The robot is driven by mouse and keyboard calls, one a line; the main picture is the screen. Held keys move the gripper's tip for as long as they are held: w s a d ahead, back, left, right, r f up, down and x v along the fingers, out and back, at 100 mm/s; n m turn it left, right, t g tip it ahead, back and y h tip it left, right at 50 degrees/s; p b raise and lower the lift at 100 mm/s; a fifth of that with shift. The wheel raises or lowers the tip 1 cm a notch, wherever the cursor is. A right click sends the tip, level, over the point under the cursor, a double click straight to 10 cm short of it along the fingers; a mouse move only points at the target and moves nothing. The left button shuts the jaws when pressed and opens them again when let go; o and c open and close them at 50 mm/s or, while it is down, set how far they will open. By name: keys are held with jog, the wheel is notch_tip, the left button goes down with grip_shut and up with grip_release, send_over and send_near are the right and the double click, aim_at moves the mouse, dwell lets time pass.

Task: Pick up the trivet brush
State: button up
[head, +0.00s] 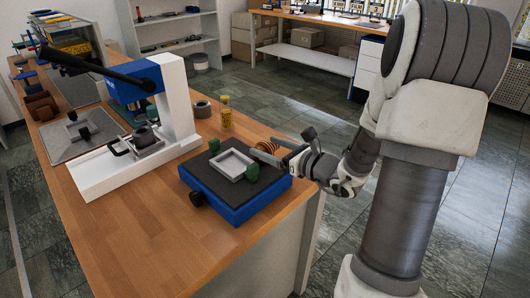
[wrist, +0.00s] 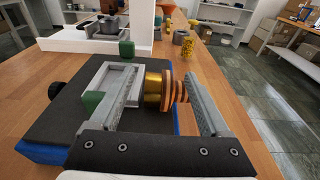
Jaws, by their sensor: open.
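A round banded piece, gold with orange-brown and dark stripes, lies between my fingers in the wrist view (wrist: 165,90); it is the likeliest trivet brush, though its shape does not make this certain. In the head view it (head: 266,147) is at the back right of the blue-based device, partly hidden by my gripper (head: 268,152). My gripper comes in from the right, low over the table edge. In the wrist view my gripper (wrist: 164,105) is open, with one finger on each side of the piece. I cannot tell whether either finger touches it.
The blue-based device (head: 240,206) with a dark top carries a grey frame (head: 232,164) and green blocks. A white press (head: 178,100) with a black lever stands left. The front wooden tabletop (head: 180,245) is clear.

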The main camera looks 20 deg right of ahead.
jog(key=x, duration=0.6)
jog(key=shift+b, duration=0.3)
jog(key=shift+s, duration=0.1)
grip_shut()
